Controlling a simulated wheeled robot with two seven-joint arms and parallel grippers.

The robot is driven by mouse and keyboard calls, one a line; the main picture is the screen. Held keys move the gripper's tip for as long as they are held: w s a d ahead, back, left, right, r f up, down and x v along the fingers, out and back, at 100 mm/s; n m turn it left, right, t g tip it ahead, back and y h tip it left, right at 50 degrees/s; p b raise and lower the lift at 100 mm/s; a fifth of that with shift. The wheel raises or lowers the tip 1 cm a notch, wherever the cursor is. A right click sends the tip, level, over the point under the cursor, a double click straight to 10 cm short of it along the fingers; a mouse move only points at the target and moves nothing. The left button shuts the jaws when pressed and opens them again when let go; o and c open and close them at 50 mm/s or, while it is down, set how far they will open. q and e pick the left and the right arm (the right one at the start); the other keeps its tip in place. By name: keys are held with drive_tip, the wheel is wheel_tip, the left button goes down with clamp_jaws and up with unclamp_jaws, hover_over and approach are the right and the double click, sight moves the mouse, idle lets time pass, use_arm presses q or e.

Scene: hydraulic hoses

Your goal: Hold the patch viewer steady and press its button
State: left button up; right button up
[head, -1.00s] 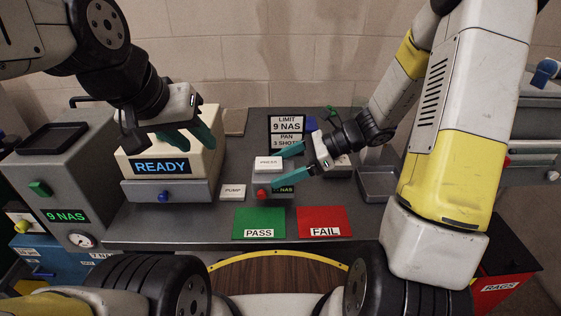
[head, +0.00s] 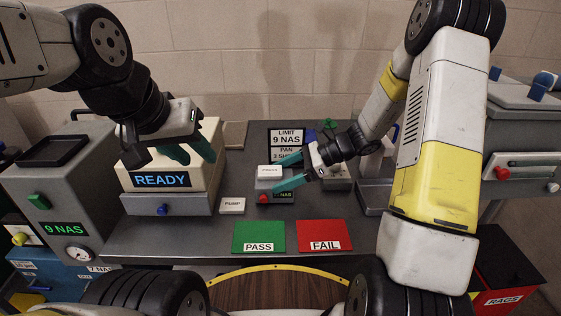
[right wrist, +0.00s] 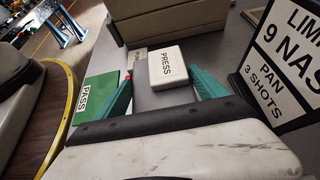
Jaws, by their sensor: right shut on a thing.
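My right gripper (head: 274,176) is shut on the small box, one teal finger on each side. In the right wrist view the fingers (right wrist: 162,78) flank the PRESS block. My left gripper (head: 187,152) is open and empty, over the front of the beige READY unit (head: 170,150).
A PUMP block (head: 232,205) lies left of the small box. Green PASS (head: 258,237) and red FAIL (head: 324,236) pads lie in front. A LIMIT sign (head: 286,137) stands behind. A grey tray (head: 374,197) is right. A grey cabinet (head: 60,190) stands far left.

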idle(0.9)
use_arm(q)
clamp_jaws()
idle(1.6)
